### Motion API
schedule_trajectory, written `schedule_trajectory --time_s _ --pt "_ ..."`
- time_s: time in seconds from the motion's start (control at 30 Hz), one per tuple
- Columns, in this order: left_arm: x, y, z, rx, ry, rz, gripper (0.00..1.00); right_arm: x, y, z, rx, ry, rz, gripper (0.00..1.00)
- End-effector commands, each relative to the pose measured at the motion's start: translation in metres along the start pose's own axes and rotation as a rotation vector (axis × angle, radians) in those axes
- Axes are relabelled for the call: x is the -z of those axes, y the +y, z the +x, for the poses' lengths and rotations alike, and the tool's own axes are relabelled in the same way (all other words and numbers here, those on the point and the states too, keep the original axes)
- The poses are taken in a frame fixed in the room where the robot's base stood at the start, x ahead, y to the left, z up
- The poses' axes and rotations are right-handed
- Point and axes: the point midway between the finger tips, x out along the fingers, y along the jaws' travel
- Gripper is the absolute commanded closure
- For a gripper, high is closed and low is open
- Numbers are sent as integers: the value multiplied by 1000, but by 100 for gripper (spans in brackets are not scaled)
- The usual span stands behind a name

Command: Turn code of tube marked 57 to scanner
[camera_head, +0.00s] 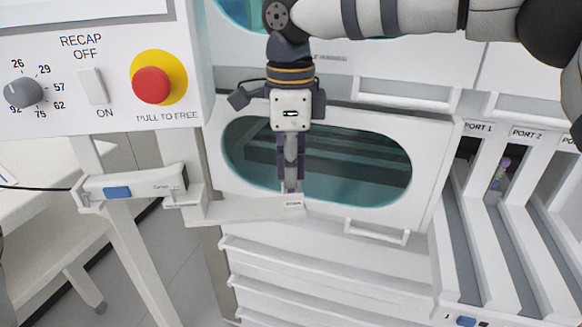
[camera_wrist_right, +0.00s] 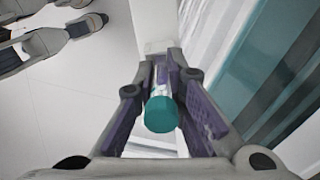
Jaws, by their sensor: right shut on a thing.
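My right gripper (camera_head: 291,180) points down in front of the white cabinet, low over the end of a white bracket (camera_head: 245,210). In the right wrist view, its purple-padded fingers (camera_wrist_right: 163,85) are shut on a tube with a teal cap (camera_wrist_right: 161,114). The cap faces the wrist camera. The tube's body is mostly hidden by the cap and fingers, so neither its number nor its code can be read. A white handheld-like device with a blue button (camera_head: 117,192), likely the scanner, sits left of the gripper on a stand. My left gripper is not in view.
A panel (camera_head: 95,70) at upper left carries a dial (camera_head: 24,92), a RECAP switch (camera_head: 94,86) and a red button (camera_head: 151,85). Lanes marked PORT 1 and PORT 2 lie at right; a purple-capped tube (camera_head: 502,170) stands in one. White drawers (camera_head: 320,270) lie below the bracket.

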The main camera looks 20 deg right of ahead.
Motion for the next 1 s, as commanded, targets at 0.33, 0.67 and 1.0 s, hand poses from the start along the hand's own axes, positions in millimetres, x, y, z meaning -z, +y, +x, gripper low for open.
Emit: schedule_trajectory --time_s 0.33,0.67,1.0 --pt "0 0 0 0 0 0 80 0 0 0 1 0 246 100" --pt "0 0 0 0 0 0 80 0 0 3 -1 0 242 100" --pt "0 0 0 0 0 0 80 -1 0 4 0 0 241 69"
